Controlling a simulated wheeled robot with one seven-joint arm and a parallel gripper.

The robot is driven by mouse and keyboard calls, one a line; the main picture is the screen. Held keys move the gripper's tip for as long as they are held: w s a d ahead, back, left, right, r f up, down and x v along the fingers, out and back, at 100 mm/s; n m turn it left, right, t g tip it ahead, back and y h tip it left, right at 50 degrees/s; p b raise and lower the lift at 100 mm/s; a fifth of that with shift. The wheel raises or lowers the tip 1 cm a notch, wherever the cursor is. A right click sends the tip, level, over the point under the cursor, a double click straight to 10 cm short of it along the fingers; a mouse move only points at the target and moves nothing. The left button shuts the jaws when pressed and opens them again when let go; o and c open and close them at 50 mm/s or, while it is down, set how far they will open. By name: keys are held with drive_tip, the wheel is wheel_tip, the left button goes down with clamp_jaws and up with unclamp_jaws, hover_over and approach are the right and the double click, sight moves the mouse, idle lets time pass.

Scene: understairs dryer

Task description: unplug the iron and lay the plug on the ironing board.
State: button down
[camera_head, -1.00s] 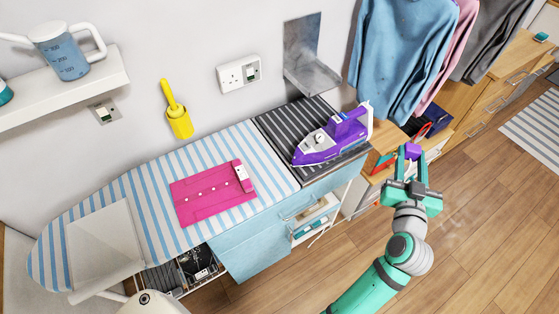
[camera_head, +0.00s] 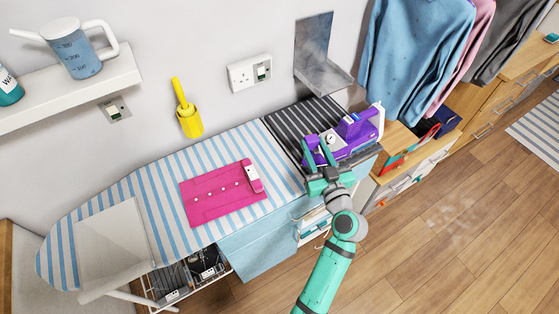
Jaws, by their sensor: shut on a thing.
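The purple and white iron (camera_head: 360,135) rests on the dark striped end of the ironing board (camera_head: 165,190). The wall socket (camera_head: 248,72) above the board has no plug in it that I can see. My gripper (camera_head: 319,150) is over the board's front edge, in front of the iron's nose. It is shut on a small purple thing, which looks like the plug; it is mostly covered by the fingers and blends with the iron behind. I cannot tell whether it touches the board or the iron. No cord is visible.
A pink folded shirt (camera_head: 223,193) lies mid-board, with bare striped cloth around it. A yellow holder (camera_head: 189,122) and a metal bracket (camera_head: 318,55) are on the wall. Clothes (camera_head: 415,55) hang at the right. Drawers and a wire basket (camera_head: 190,278) are below.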

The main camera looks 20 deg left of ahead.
sight(283, 176)
drive_tip(key=s+a+f+n+g+y, duration=0.1)
drive_tip(key=a, duration=0.1)
drive_tip(key=s+a+f+n+g+y, duration=0.1)
drive_tip(key=s+a+f, duration=0.1)
drive_tip(key=a, duration=0.1)
drive_tip(key=s+a+f+n+g+y, duration=0.1)
drive_tip(key=a+f, duration=0.1)
drive_tip(key=a, duration=0.1)
drive_tip(key=shift+s+a, duration=0.15)
drive_tip(key=shift+s, duration=0.2)
drive_tip(key=shift+f, duration=0.1)
drive_tip(key=shift+f, duration=2.7)
drive_tip(key=c, duration=1.2)
unclamp_jaws()
drive_tip(key=shift+d, duration=0.2)
